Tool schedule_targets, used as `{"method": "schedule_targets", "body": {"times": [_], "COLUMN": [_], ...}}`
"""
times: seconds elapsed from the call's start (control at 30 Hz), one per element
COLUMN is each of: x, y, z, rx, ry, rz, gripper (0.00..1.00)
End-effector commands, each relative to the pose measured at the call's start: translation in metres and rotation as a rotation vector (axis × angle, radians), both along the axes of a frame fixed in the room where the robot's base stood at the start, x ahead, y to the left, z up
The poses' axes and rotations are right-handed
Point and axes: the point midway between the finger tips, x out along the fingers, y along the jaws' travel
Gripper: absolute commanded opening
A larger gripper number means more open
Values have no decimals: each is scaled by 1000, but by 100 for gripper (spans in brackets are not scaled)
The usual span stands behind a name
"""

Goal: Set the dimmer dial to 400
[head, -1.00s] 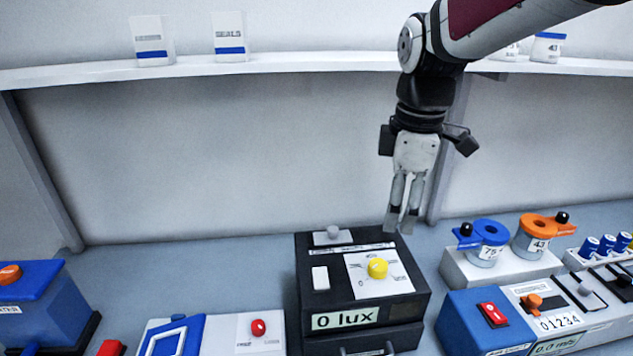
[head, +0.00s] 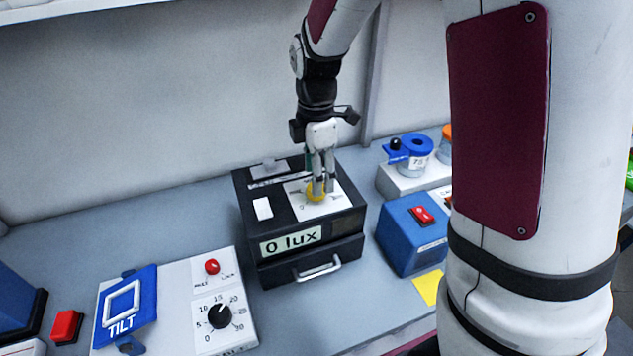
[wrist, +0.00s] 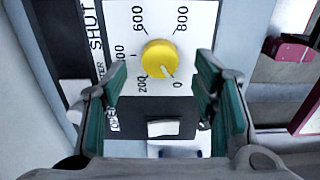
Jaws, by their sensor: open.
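The yellow dimmer dial (head: 316,192) sits on a white scale plate on top of the black light box (head: 307,258). The box's display reads 0 lux. In the wrist view the dial (wrist: 159,59) shows its pointer mark near 0, with 200, 600 and 800 printed around it and the figure between 200 and 600 partly hidden. My gripper (head: 321,186) points down over the dial. In the wrist view its two fingers (wrist: 165,92) are open, one to each side of the dial's line, with nothing between them. I cannot tell whether they touch the dial.
A blue box with a red switch (head: 423,215) stands close right. A tilt panel (head: 128,307) stands left.

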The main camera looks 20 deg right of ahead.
Motion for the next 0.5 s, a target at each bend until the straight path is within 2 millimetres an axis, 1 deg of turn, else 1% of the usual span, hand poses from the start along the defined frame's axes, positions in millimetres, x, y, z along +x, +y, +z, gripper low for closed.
{"method": "schedule_targets", "body": {"times": [0.03,0.1,0.2,0.3,0.5], "x": [-2,-1,-1,-1,0], "y": [0,0,0,0,0], "z": [-8,-17,-26,-31,-33], "rx": [-1,0,1,1,0], "ry": [4,3,1,1,-1], "rz": [0,0,0,-1,-1], "gripper": [54,54,54,54,54]}}
